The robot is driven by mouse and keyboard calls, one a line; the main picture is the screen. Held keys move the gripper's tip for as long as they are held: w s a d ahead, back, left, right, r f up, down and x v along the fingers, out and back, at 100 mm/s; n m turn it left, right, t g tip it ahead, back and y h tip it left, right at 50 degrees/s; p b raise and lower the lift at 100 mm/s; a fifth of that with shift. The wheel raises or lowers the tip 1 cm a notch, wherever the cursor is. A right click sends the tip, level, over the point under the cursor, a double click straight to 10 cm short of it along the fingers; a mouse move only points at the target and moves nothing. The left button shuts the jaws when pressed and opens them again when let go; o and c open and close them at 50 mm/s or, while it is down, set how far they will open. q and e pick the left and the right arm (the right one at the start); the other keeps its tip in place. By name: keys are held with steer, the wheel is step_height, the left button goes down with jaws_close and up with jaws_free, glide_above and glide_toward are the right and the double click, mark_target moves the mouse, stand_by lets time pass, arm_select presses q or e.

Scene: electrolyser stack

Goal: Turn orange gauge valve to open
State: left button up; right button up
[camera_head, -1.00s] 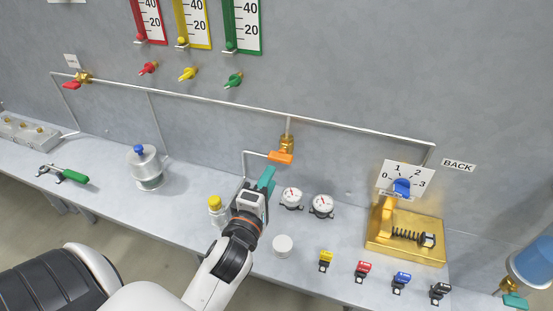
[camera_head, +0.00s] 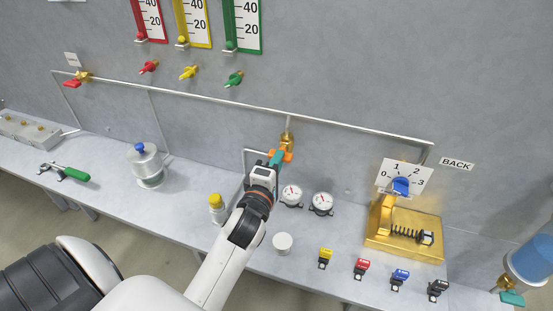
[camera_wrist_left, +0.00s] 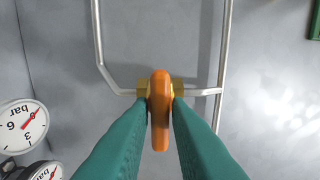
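The orange gauge valve handle (camera_head: 288,156) sits on a brass fitting (camera_head: 287,138) on the wall pipe, above the bench. In the left wrist view the orange handle (camera_wrist_left: 160,110) is seen end-on, as a narrow upright bar in front of the brass fitting (camera_wrist_left: 143,88). My left gripper (camera_head: 279,156) is at the handle, its teal fingers on either side and seemingly touching it. The same fingers of my left gripper (camera_wrist_left: 160,112) show no clear gap to the handle. The fingers hide part of the handle in the head view. My right gripper is not in view.
Two round gauges (camera_head: 291,195) (camera_head: 322,203) stand on the bench right of the wrist. A yellow-capped bottle (camera_head: 217,208) and a white round cap (camera_head: 282,243) are close to my left arm. A thin pipe (camera_head: 250,151) runs beside the valve.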

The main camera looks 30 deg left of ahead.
arm_select(q)
jaws_close()
steer(key=n, duration=0.4)
steer(key=shift+n+p, duration=0.4)
steer(key=shift+d+r+n+p, duration=0.15)
steer(key=shift+n+p, duration=0.7)
steer(key=shift+n, duration=1.45)
